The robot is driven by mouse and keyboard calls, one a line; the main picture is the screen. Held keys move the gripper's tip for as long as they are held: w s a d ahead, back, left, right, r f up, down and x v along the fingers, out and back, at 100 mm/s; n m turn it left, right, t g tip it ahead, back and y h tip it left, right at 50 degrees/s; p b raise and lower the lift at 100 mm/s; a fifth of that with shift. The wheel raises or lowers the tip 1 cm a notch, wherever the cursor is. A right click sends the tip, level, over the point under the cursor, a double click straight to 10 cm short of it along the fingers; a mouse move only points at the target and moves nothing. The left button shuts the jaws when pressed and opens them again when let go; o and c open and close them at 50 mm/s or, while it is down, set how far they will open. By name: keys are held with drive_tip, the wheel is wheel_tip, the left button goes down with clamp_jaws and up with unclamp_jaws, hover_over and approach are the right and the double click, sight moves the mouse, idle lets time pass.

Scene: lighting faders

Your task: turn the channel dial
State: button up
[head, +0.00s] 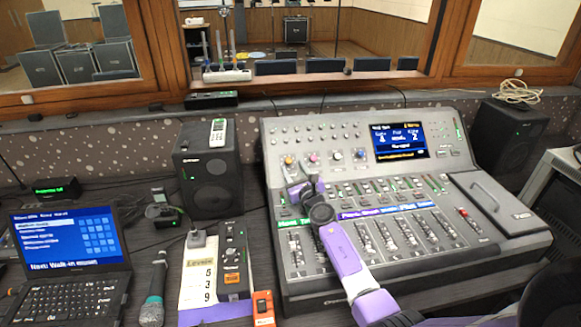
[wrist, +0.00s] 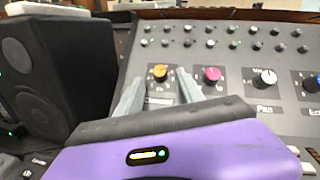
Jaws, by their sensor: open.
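The lighting desk (head: 430,262) has a row of coloured dials along its upper left. An orange dial (head: 288,160) is leftmost, then a pink dial (head: 312,157), a white dial (head: 337,155) and a blue dial (head: 360,153). In the wrist view the white dial (wrist: 264,78) is labelled Pan; the labels under the orange dial (wrist: 160,71) and pink dial (wrist: 211,74) are too small or partly covered to read, so I cannot tell which is the channel dial. My gripper (wrist: 160,84) is open, its fingers on either side of the orange dial; contact is unclear.
A black speaker (head: 208,172) stands left of the desk, close to my gripper in the wrist view. Faders (head: 405,232) fill the desk's lower half, below a lit screen (head: 399,141). A laptop (head: 70,250) and a microphone (head: 154,290) lie at left.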

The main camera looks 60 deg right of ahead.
sight(289, 162)
drive_tip(key=shift+b+x, duration=0.55)
drive_tip(key=shift+x, duration=1.25)
clamp_jaws()
